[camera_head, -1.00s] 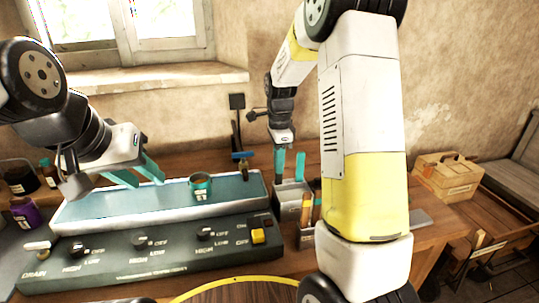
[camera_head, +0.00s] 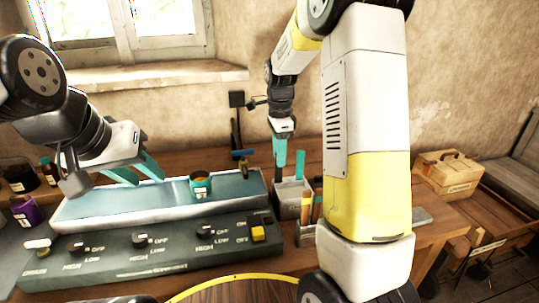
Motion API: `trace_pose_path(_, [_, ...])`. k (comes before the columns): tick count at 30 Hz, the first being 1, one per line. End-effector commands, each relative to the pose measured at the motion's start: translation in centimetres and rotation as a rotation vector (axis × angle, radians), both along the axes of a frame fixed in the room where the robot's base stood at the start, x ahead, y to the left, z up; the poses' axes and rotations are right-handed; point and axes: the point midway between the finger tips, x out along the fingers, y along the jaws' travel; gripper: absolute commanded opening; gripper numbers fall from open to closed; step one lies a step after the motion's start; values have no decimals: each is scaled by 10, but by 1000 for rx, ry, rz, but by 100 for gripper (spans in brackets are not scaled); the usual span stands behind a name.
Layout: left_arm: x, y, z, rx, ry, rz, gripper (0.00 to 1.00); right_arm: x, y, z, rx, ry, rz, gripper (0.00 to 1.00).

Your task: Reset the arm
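My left gripper (camera_head: 135,174) hangs over the left part of a blue-lined tray (camera_head: 240,192) on the bench. Its two teal fingers are apart and nothing shows between them. My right gripper (camera_head: 279,160) points down above a small grey box (camera_head: 293,187) right of the tray. Its teal fingers overlap from this angle, so the gap between them cannot be seen. No handwheel press can be made out.
A teal cup (camera_head: 200,184) stands in the tray. A dark control panel (camera_head: 150,250) with several knobs and a yellow switch (camera_head: 258,233) fronts it. Jars (camera_head: 22,177) stand at the far left. A wooden box (camera_head: 448,175) sits at the right.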

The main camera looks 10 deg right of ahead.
Motion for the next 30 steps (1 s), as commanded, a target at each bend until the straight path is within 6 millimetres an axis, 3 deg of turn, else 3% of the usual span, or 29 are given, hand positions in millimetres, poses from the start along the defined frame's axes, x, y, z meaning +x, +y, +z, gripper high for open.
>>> trace_pose_path(3, [0,0,0,0,0,0,36,1,1,23,0,-4,1,39])
trace_pose_path(10, [0,0,0,0,0,0,36,-1,0,49,2,-5,9,39])
trace_pose_path(14, [0,0,0,0,0,0,36,-16,0,68,24,-40,104,39])
trace_pose_path(17, [0,0,0,0,0,0,36,-42,1,90,49,-106,268,39])
trace_pose_path(21, [0,0,0,0,0,0,36,-90,4,120,57,-229,566,39])
trace_pose_path(25, [0,0,0,0,0,0,36,-136,8,137,18,-344,846,39])
trace_pose_path(30, [0,0,0,0,0,0,36,-192,14,144,-93,-479,1191,39])
